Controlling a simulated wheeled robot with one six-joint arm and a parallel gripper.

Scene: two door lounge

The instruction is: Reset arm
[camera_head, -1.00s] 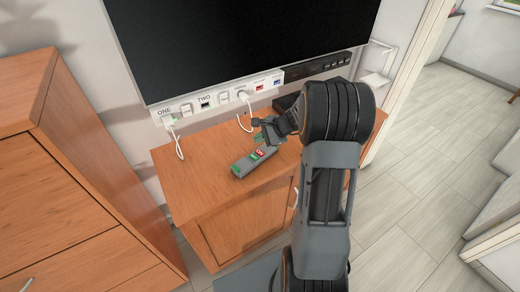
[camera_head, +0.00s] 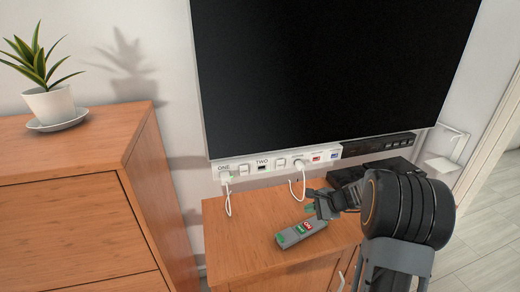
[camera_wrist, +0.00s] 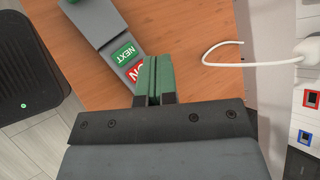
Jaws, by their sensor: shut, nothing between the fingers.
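My gripper (camera_head: 316,208) is over the small wooden cabinet, beside a grey remote (camera_head: 301,233) with a green and a red button. In the wrist view, the green fingertips (camera_wrist: 154,78) of my gripper are together with nothing between them. The remote (camera_wrist: 103,27) shows there just beyond the fingers, its green button reading NEXT and its red button partly hidden by the gripper. The remote lies on the cabinet top (camera_head: 245,240), apart from the grip.
A white socket strip (camera_head: 250,168) with plugged cables runs under the large black screen (camera_head: 330,75). A black box (camera_head: 385,170) sits at the cabinet's back right. A taller wooden dresser (camera_head: 60,200) with a potted plant (camera_head: 48,90) stands left. Open floor lies at right.

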